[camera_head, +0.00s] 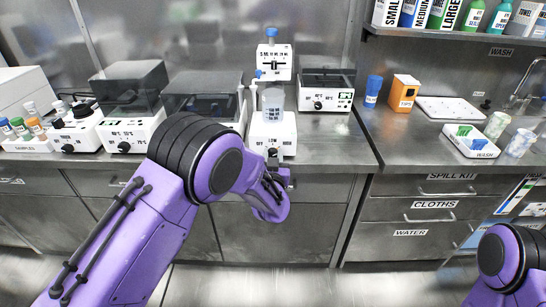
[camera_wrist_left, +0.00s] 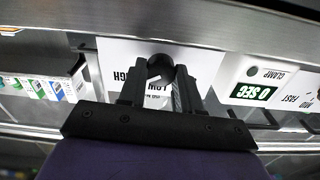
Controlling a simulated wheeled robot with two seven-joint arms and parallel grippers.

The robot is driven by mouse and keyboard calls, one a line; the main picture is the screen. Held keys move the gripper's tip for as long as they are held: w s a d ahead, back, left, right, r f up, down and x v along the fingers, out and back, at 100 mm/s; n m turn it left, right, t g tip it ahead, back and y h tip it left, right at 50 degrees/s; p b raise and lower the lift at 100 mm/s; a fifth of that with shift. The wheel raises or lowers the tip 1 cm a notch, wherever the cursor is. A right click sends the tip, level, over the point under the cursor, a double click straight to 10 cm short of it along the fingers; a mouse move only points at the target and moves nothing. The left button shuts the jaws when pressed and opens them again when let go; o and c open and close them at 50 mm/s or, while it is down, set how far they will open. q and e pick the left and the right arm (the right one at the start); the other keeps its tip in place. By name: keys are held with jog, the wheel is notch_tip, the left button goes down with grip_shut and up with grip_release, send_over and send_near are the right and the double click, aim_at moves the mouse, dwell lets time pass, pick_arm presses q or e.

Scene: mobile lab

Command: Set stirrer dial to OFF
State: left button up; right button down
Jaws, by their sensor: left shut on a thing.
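The stirrer (camera_head: 285,127) is a white box on the bench, with a clear beaker (camera_head: 273,101) on top. Its round black dial (camera_wrist_left: 160,67) is on the front face, with LOW and HIGH lettering around it in the left wrist view. My left gripper (camera_head: 273,162) is at the stirrer's front, and its two black fingers (camera_wrist_left: 160,82) are closed on either side of the dial. The fingers cover part of the dial, and I cannot tell which mark it points to. My right gripper is out of view; only part of that arm shows at the lower right.
To the left stand lidded white devices (camera_head: 132,92) with dials and a sample rack (camera_head: 28,138). To the right are another device (camera_head: 326,94), a blue cup (camera_head: 373,90) and an orange box (camera_head: 404,92). Drawers (camera_head: 415,210) lie below the steel bench edge.

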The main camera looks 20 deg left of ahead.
pick_arm(q)
jog(key=n+b, duration=0.1)
jog(key=n, duration=0.4)
jog(key=shift+a+f+n, duration=0.1)
jog(key=shift+f+n, duration=0.05)
jog(key=shift+n, duration=0.25)
jog(key=n+b, duration=0.2)
jog(key=n, duration=0.3)
jog(key=shift+f, duration=0.1)
jog(key=shift+n+b, duration=3.55)
jog(key=shift+n, duration=2.15)
